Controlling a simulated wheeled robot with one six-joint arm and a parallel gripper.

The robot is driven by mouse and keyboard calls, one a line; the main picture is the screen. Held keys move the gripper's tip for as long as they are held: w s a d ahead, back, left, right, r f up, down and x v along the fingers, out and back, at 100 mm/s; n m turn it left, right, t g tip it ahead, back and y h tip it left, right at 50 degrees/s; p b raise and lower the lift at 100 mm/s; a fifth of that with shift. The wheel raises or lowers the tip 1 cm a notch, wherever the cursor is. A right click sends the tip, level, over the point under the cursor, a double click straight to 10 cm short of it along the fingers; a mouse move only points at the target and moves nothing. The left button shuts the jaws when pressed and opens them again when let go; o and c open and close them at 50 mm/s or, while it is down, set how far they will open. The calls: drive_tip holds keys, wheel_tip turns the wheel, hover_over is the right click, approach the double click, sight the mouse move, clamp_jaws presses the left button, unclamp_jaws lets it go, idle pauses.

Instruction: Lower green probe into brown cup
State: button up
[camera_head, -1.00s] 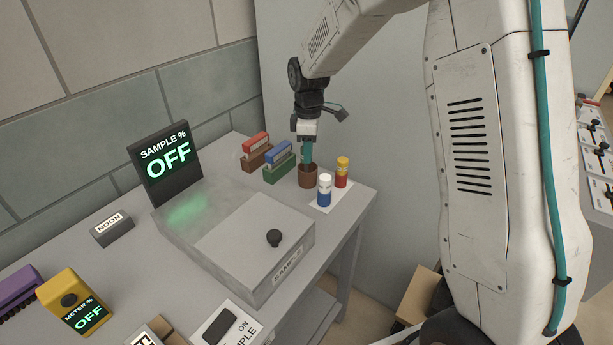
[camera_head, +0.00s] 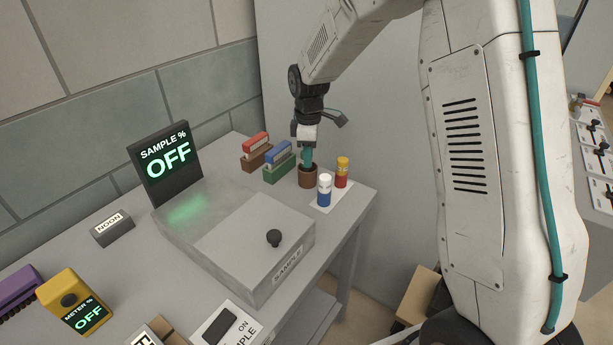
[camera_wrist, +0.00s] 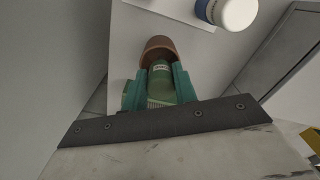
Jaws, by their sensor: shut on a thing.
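The brown cup (camera_head: 308,178) stands upright on the table near its far right corner. My gripper (camera_head: 307,158) is directly above it, pointing down, with its teal fingers at the cup's mouth. In the wrist view my gripper (camera_wrist: 161,86) is shut on the green probe (camera_wrist: 160,78), which lies between the two teal fingers. The probe's far end reaches to the brown cup (camera_wrist: 158,46), whose rim shows around it. In the head view the fingers hide most of the probe. How deep it sits in the cup cannot be told.
A blue-and-white bottle (camera_head: 324,190) and a red-and-yellow bottle (camera_head: 342,171) stand on a white card just right of the cup. Green (camera_head: 280,165) and brown (camera_head: 256,155) holders with handles stand to its left. The grey SAMPLE box (camera_head: 240,240) fills the nearer table.

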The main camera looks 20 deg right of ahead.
drive_tip(key=shift+f, duration=0.8)
idle(0.4)
drive_tip(key=o, duration=1)
drive_tip(key=shift+o, duration=0.2)
